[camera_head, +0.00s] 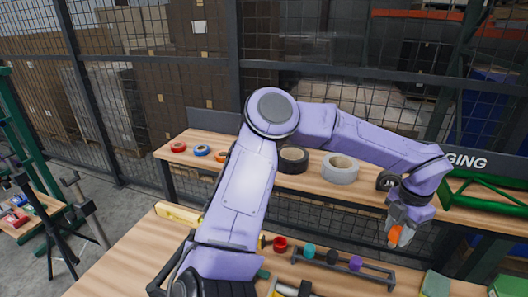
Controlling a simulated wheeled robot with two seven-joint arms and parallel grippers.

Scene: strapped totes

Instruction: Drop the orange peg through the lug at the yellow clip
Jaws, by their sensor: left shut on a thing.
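My left gripper (402,226) hangs at the right, over the front bench, at the end of my lilac arm. It is shut on the orange peg (394,235), which shows as a small orange patch between the fingers. The peg's lower end is hard to make out. A small yellow part (284,290) shows at the bottom edge, cut off by the frame; I cannot tell if it is the yellow clip. The lug cannot be made out. My right gripper is not in view.
Tape rolls (341,168) stand on the back bench. A green frame (490,190) is at the right. Mesh fencing stands behind.

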